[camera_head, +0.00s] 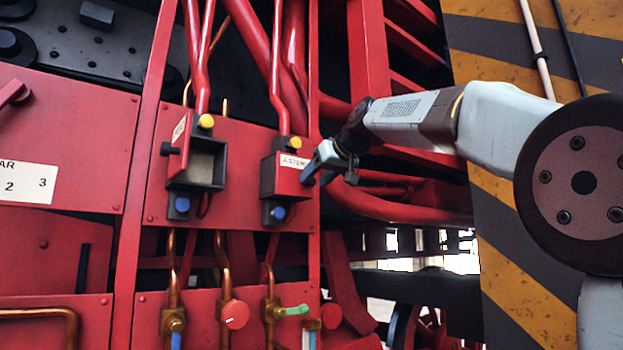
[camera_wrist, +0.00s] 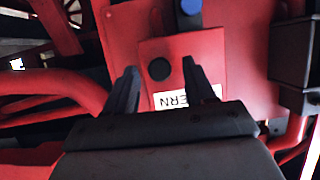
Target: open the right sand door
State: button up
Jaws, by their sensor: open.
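The right sand door (camera_head: 288,176) is a red panel with a white label, shut on its box between a yellow cap (camera_head: 295,142) and a blue cap (camera_head: 277,212). In the wrist view the door (camera_wrist: 205,58) appears upside down, its label partly hidden by my gripper. Its round black knob (camera_wrist: 160,69) lies between my fingertips as seen there. My gripper (camera_head: 311,178) is open at the door's right side. The gripper (camera_wrist: 160,76) has one finger on each side of the knob; I cannot tell whether either touches it.
The left sand box (camera_head: 207,161) stands open, its door (camera_head: 180,143) swung to the left. Red pipes (camera_head: 282,75) rise above the right box. A curved red pipe (camera_head: 405,210) runs close beneath my arm. Copper pipes and valves (camera_head: 270,309) are below.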

jog(key=shift+w+a+f, duration=0.15)
jog(key=shift+w, duration=0.1)
jog(key=shift+c, duration=0.3)
grip_shut()
